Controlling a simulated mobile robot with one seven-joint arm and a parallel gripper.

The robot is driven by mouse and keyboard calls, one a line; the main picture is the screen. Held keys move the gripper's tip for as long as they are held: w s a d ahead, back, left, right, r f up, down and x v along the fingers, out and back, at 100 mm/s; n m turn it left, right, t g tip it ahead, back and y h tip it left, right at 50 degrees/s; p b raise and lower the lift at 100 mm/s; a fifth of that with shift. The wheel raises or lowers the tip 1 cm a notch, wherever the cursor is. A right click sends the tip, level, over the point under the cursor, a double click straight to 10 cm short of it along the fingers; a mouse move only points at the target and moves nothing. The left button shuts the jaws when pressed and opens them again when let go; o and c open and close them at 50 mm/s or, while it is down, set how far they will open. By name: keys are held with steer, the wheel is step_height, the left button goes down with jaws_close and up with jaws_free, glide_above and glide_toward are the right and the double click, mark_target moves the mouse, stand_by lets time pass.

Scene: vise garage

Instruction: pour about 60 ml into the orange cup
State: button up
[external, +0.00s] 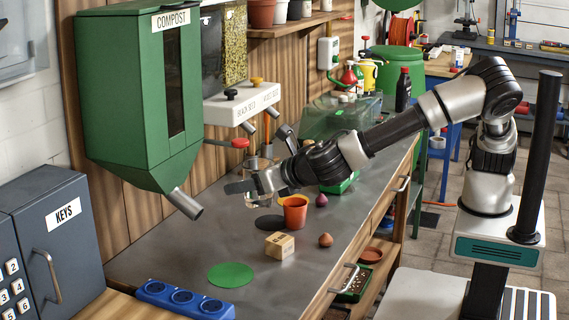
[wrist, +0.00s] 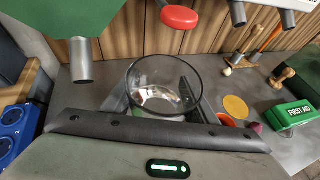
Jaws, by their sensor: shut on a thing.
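My gripper (external: 252,184) is shut on a clear glass vessel (external: 258,165) and holds it upright above the bench. In the wrist view the round open rim of the glass vessel (wrist: 164,62) shows between the fingers. Something pale and brownish shows at its bottom, but I cannot tell contents from reflections. The orange cup (external: 295,210) stands upright on the bench, right of and below my gripper. Only a small part of the orange cup (wrist: 226,119) shows in the wrist view, beyond my gripper's body. Its inside is not clear.
A red handle (external: 240,143) is close above the glass. The green compost bin (external: 135,85) with its spout (external: 184,204) hangs at left. A wooden block (external: 280,245), a brown bulb (external: 325,240) and a purple onion (external: 321,200) lie near the cup. A green disc (external: 231,275) lies in front.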

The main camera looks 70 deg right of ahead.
steer(key=s+d+f+b, duration=0.15)
steer(key=d+b, duration=0.45)
steer(key=d, duration=1.1)
steer(key=s+d+r+n+y+b, duration=0.1)
steer(key=s+d+r+b, duration=0.15)
steer(key=d, duration=0.25)
steer(key=s+d+r+y+b, duration=0.1)
steer(key=s+d+b, duration=0.2)
steer(key=d, duration=0.2)
steer(key=shift+n, duration=0.3)
step_height(320, 180, down, 11)
steer(key=shift+a+r, duration=0.1)
steer(key=shift+a+r+p, duration=0.1)
steer(key=shift+r+p, duration=0.1)
steer(key=shift+p, duration=0.15)
